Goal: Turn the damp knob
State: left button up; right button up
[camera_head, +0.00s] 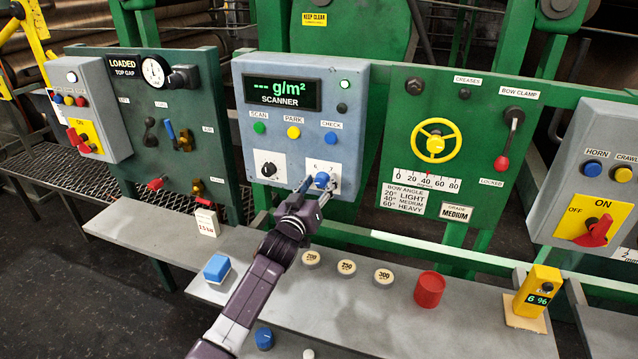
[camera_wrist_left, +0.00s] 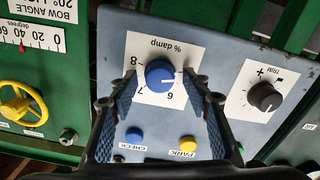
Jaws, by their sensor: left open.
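The damp knob (camera_head: 321,180) is a round blue knob on a white scale plate, low on the grey scanner panel (camera_head: 345,85). In the left wrist view the damp knob (camera_wrist_left: 159,73) shows upside down, with "% damp" and the figures 6, 7 and 8 around it. A pale pointer mark on it lies towards the 6. My left gripper (camera_head: 319,188) is open at the knob. In the wrist view the fingers of the left gripper (camera_wrist_left: 165,88) stand on either side of it; whether they touch it, I cannot tell. My right gripper is not in view.
A black trim knob (camera_head: 268,169) sits left of the damp knob. Green, yellow and blue buttons (camera_head: 293,132) line the panel above. The yellow handwheel (camera_head: 436,140) is to the right. Below is a grey shelf (camera_head: 380,310) with round discs, a red cylinder (camera_head: 429,289) and a blue block (camera_head: 217,268).

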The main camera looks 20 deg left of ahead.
pick_arm(q)
jog(key=c, duration=1.2)
jog(key=shift+o, duration=0.2)
jog(key=shift+m, duration=0.3)
jog(key=m, duration=0.6)
jog(key=shift+d, duration=0.1)
jog(key=m, duration=0.7)
jog(key=shift+f, duration=0.1)
jog(key=o, duration=1.2)
jog(key=shift+d, duration=0.1)
jog(key=shift+c, duration=0.2)
